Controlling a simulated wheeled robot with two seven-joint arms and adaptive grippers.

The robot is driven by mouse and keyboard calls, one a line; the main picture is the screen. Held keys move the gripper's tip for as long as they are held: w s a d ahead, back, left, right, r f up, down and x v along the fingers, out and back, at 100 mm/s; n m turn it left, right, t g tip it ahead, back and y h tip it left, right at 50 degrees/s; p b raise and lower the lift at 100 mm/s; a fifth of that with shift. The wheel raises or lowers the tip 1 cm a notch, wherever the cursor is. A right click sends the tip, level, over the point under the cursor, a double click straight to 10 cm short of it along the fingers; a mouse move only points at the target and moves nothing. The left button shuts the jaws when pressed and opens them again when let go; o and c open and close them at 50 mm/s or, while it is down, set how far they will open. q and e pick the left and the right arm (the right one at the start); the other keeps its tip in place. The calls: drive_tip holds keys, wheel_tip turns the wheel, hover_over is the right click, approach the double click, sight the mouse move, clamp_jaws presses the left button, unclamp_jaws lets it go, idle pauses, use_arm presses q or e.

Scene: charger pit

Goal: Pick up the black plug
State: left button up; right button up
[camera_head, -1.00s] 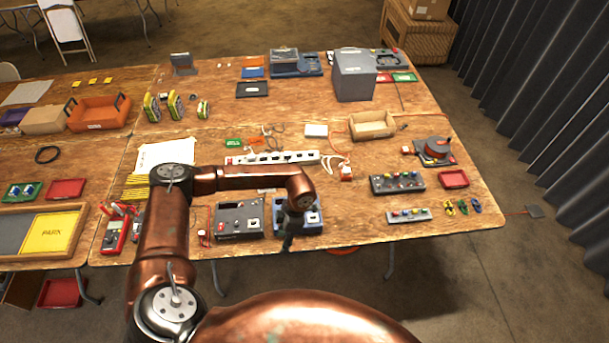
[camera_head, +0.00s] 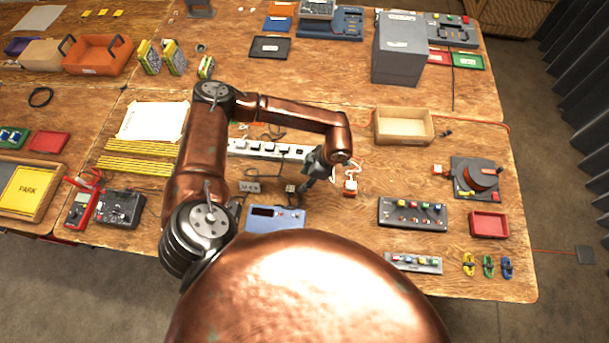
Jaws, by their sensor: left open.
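My left gripper (camera_head: 305,188) is open, pointing down over the table in front of the white power strip (camera_head: 240,147). A small dark block (camera_head: 291,188) is just left of its fingertips. It may be the black plug, but it is too small to tell, and I cannot tell whether the fingers touch it. Dark plugs or sockets show along the strip, partly behind my left arm. Another small black piece (camera_head: 445,133) with a lead lies right of the cardboard tray (camera_head: 404,141). My right gripper is not in view.
A grey connector block (camera_head: 249,187) and a blue device (camera_head: 276,219) lie close by. A white-and-red plug (camera_head: 351,187) with a white lead is right of the gripper. A button panel (camera_head: 412,214) and a red tray (camera_head: 489,224) are farther right. The wooden table (camera_head: 330,237) has bare patches between them.

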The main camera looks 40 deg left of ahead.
sight(294, 188)
use_arm(q)
drive_tip(key=shift+s+a+f, duration=0.15)
drive_tip(key=shift+f, duration=0.25)
drive_tip(key=s, duration=0.1)
drive_tip(key=s+f, duration=0.1)
drive_tip(key=s+a, duration=0.1)
drive_tip(key=shift+s+f, duration=0.25)
drive_tip(key=f, duration=0.3)
drive_tip(key=shift+w+a+p, duration=0.3)
drive_tip(key=shift+w+a+f, duration=0.2)
drive_tip(key=shift+w+f, duration=0.3)
drive_tip(key=shift+f, duration=0.2)
drive_tip(key=shift+w+a+f, duration=0.1)
drive_tip(key=shift+a+f, duration=0.05)
drive_tip(key=shift+f, duration=0.05)
drive_tip(key=shift+s+r, duration=0.25)
drive_tip(key=shift+s, duration=0.4)
drive_tip(key=shift+c, duration=0.8)
drive_tip(key=shift+w+f, duration=0.1)
drive_tip(key=shift+w, duration=0.2)
drive_tip(key=c, duration=0.5)
drive_tip(key=shift+s, duration=0.15)
drive_tip(key=shift+c, duration=1.4)
clamp_jaws()
drive_tip(key=shift+r, duration=0.2)
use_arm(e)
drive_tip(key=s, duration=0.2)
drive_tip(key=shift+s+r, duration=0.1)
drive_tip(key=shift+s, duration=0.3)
